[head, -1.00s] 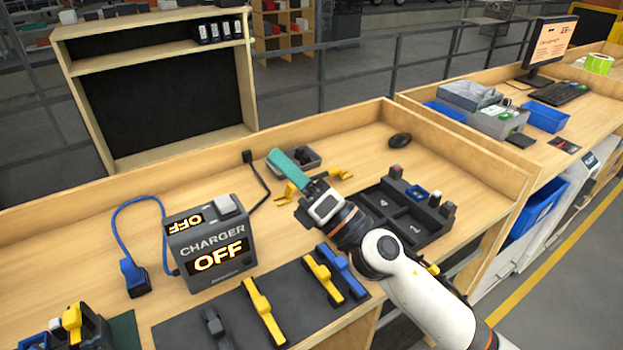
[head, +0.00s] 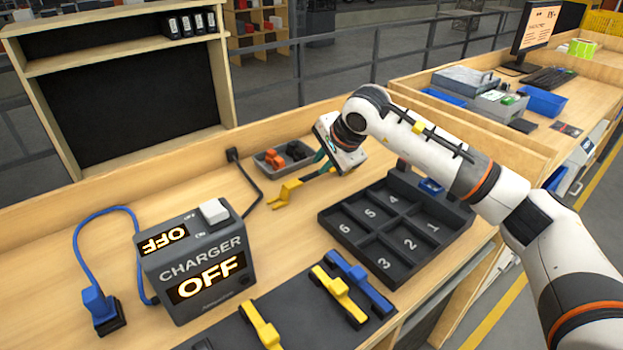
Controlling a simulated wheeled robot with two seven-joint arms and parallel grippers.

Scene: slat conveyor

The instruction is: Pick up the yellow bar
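Two yellow bars with raised middle blocks lie on the dark mat at the front: one near the bottom edge (head: 262,325), another (head: 338,294) beside a blue bar (head: 361,281). A further yellow piece (head: 285,194) lies on the bench near the small grey bin, its right end running thinly toward my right gripper. My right gripper (head: 326,164) is low over the bench beside that piece, its teal fingers partly hidden by its own body. I cannot tell whether the fingers touch the piece or are closed. My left gripper is out of view.
A black numbered compartment tray (head: 335,217) stands right of centre. A charger box (head: 190,262) reading OFF, a blue plug (head: 98,306) and a grey bin (head: 257,163) with orange and dark items stand around. A raised wooden rim borders the bench's back and right.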

